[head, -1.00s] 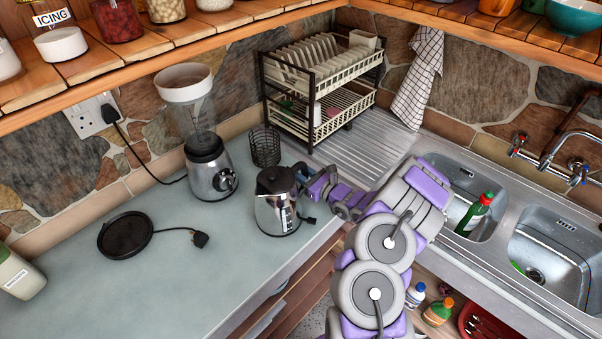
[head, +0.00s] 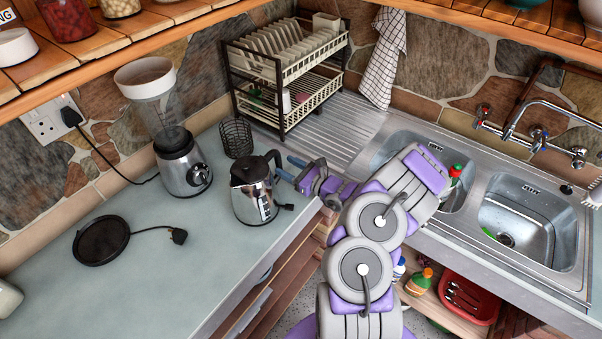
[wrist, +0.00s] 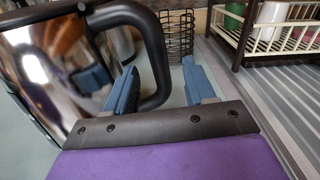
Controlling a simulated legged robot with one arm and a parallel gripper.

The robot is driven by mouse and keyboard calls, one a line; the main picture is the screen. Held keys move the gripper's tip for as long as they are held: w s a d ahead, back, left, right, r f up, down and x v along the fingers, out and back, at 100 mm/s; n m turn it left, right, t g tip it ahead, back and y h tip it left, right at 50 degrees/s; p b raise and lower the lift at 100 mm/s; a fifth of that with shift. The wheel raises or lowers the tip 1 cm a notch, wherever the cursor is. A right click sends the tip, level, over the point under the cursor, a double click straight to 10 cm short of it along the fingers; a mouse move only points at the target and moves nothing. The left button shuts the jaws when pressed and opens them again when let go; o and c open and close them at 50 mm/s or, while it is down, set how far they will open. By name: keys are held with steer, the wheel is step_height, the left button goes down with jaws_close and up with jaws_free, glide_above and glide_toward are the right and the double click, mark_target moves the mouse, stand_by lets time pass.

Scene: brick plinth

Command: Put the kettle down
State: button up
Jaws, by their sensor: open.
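The kettle (head: 253,195) is shiny metal with a black lid and handle. It stands upright on the grey-green counter, right of the blender. In the wrist view the kettle (wrist: 45,75) fills the left side, and its black handle (wrist: 158,60) comes down between my two blue fingers. My gripper (head: 287,168) is at the handle side of the kettle, with its fingers apart. In the wrist view my gripper (wrist: 160,85) is open, and a gap shows between the handle and the right finger. The round black base (head: 101,241) with its cord lies on the counter to the left.
A blender (head: 182,165) and a black wire holder (head: 236,138) stand behind the kettle. A dish rack (head: 284,75) is on the drainer, with sinks (head: 520,225) to the right. The counter's front edge is close to the kettle.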

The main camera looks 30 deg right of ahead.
steer(key=v, duration=0.6)
steer(key=shift+s, duration=0.1)
stand_by(0.4)
